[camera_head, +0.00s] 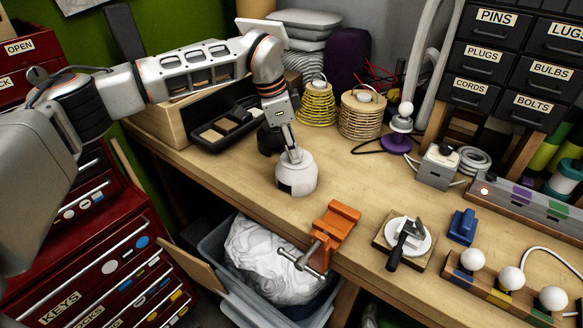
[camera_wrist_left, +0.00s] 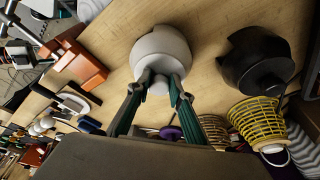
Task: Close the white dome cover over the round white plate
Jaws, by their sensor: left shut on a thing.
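The white dome cover (camera_head: 296,173) is upright near the middle of the bench, with a notch low on its side. My left gripper (camera_head: 292,154) is above it, shut on its top knob; the wrist view shows both fingertips (camera_wrist_left: 160,80) around the knob and the dome (camera_wrist_left: 160,46) beyond. I cannot tell whether its rim touches the bench. The round white plate (camera_head: 424,244) sits on a square wooden base to the right, uncovered. A metal tool with a black handle (camera_head: 395,257) lies across it. My right gripper is not in view.
An orange clamp (camera_head: 336,222) stands at the bench edge between dome and plate. A blue block (camera_head: 462,227) and a strip of white bulbs (camera_head: 510,278) are right of the plate. A black dome (camera_wrist_left: 256,62) is beside the white one. Bench behind the clamp is clear.

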